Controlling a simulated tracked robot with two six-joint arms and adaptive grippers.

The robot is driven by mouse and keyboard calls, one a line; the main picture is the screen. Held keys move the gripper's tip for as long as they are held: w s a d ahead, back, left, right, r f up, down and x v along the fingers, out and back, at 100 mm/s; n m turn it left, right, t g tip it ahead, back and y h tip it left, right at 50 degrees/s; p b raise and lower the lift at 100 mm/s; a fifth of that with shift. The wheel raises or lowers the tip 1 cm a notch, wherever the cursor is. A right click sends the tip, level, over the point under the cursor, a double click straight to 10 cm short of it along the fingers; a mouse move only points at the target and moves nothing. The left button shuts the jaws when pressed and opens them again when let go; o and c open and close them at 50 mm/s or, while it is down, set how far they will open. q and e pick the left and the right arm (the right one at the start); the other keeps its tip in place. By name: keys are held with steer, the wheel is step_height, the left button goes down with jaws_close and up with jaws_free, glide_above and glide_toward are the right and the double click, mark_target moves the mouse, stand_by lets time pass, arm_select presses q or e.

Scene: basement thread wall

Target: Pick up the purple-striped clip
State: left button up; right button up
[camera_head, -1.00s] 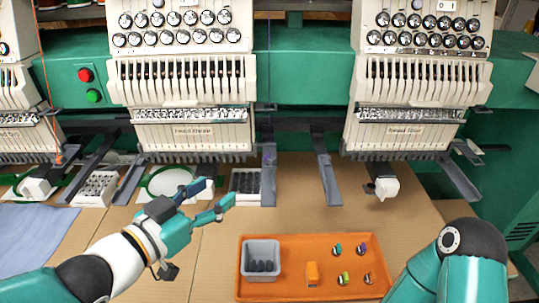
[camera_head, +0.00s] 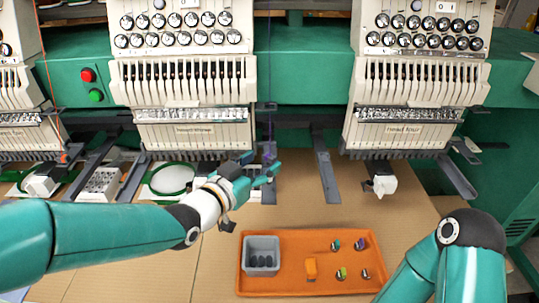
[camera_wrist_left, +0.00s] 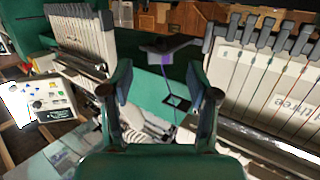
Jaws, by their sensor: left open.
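The orange tray (camera_head: 300,236) lies on the bench right of centre. Several small clips rest on its right half. One at the back right shows a purple mark (camera_head: 361,244) and looks like the purple-striped clip, though its stripes are too small to make out. My right gripper is out of view; only my right arm shows at the lower right.
Grey machine arms (camera_head: 327,178) reach over the bench. A purple thread (camera_wrist_left: 167,72) hangs beyond my left fingers. Brown bench left of the tray is clear.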

mark_target(270, 161)
arm_select(q)
steer(key=shift+x, duration=1.1)
steer(key=c, duration=0.8)
steer(key=shift+o, duration=0.3)
steer(key=shift+c, duration=0.6)
